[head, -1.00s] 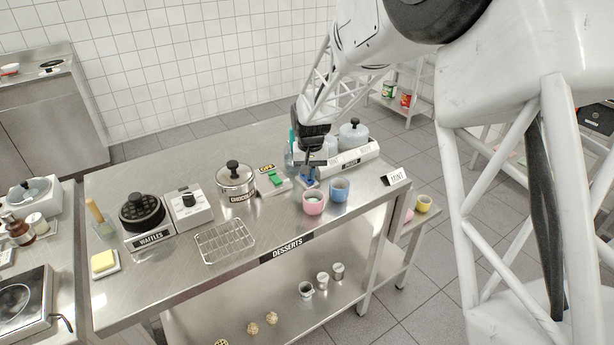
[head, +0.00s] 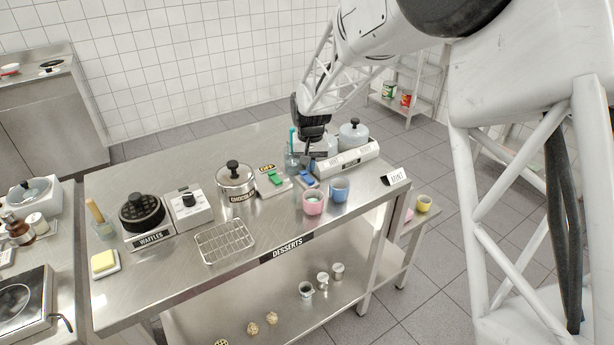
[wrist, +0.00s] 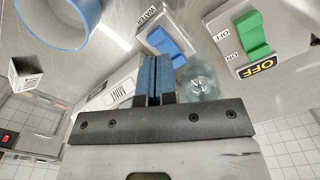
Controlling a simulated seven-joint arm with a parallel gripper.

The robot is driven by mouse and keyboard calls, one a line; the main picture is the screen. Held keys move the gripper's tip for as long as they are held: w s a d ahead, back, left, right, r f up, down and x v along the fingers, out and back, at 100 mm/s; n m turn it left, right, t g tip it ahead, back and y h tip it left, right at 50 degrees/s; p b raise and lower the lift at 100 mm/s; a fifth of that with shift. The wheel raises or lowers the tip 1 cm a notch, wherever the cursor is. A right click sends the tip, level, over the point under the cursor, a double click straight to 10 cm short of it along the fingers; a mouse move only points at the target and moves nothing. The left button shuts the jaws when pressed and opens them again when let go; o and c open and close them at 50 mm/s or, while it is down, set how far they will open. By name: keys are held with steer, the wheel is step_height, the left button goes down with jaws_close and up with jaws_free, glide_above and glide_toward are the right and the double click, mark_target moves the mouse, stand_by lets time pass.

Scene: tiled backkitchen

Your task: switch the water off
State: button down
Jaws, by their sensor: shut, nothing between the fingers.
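The blue switch (head: 307,180) sits on a small pale box near the back right of the steel table. In the wrist view the blue switch (wrist: 168,45) is just beyond my fingertips, beside a plate reading WATER (wrist: 148,18). Its on or off marks are hidden, so I cannot tell its position. My gripper (head: 308,163) is shut and empty, above and behind the blue switch, apart from it in the head view. Its closed blue fingers also show in the wrist view (wrist: 155,70).
A green switch (head: 275,179) with an OFF plate (wrist: 257,68) stands left of the blue one. A pink cup (head: 313,204) and a blue cup (head: 340,190) stand in front. A clear glass vessel (wrist: 199,84) is near my fingers. A chocolate pot (head: 236,180) stands left.

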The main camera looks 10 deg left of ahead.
mark_target(311, 180)
steer(key=shift+r, duration=1.9)
steer(key=shift+s+d+r, duration=0.1)
steer(key=shift+d+r, duration=0.1)
steer(key=s+d+r+m, duration=0.1)
steer(key=s+d+r, duration=0.3)
steer(key=s+d, duration=0.25)
steer(key=s+d+r+t, duration=0.1)
steer(key=s+d+r, duration=0.35)
steer(key=d, duration=0.35)
steer(key=s+d+r+m, duration=0.1)
steer(key=s+d+r, duration=0.3)
steer(key=s+d, duration=0.65)
steer(key=s, duration=0.3)
steer(key=s+d+t, duration=0.1)
steer(key=s+d, duration=0.4)
steer(key=s, duration=0.3)
steer(key=s+d+f+m, duration=0.1)
steer(key=s+d, duration=0.3)
steer(key=s, duration=0.4)
steer(key=shift+d+t, duration=0.2)
steer(key=shift+t, duration=0.1)
steer(key=shift+s+f, duration=0.1)
